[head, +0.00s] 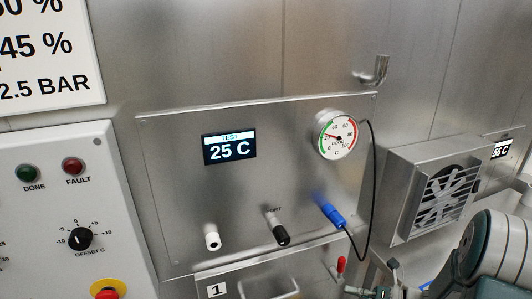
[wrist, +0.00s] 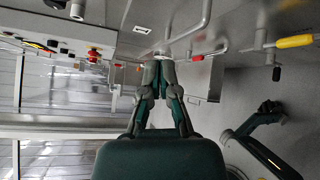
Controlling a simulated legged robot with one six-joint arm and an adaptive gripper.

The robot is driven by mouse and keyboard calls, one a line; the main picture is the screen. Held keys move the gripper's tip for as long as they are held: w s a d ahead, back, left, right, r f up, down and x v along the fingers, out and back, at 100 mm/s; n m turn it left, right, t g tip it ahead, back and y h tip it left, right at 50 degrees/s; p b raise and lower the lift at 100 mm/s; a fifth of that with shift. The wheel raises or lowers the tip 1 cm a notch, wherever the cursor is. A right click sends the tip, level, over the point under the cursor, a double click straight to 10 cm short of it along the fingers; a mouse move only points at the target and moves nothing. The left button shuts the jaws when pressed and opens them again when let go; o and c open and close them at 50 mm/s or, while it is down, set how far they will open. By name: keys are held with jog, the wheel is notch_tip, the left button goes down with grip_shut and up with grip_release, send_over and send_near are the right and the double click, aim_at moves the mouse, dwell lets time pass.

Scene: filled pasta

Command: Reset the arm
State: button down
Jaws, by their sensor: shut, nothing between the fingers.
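My gripper (wrist: 159,66) shows in the wrist view with its two grey and green fingers together and nothing between them. Its tips point toward a metal wall with bent pipes and handles; I cannot tell whether they touch anything. In the head view, part of my arm (head: 492,255) shows at the lower right, cut off by the picture edge. The fingers are not clearly seen there.
A steel panel holds a 25 C display (head: 229,147), a round dial (head: 337,135) and a blue plug (head: 333,216) on a black cable. A fan box (head: 440,190) juts out near my arm. A control box (head: 70,215) stands left. A yellow handle (wrist: 295,41) is at the right.

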jog(key=s+a+r+n+g+h, duration=0.65)
jog(key=s+a+r+n, duration=0.35)
jog(key=n, duration=0.8)
jog(key=s+d+r+n+t+h, duration=0.1)
jog(key=s+r+n+t+h, duration=0.3)
jog(key=n, duration=1.4)
jog(key=shift+s+d+r+n+h, duration=0.4)
jog(key=shift+s+r+h, duration=1.45)
jog(key=shift+s+r, duration=0.65)
jog(key=shift+a+t, duration=0.1)
jog(key=shift+t, duration=0.15)
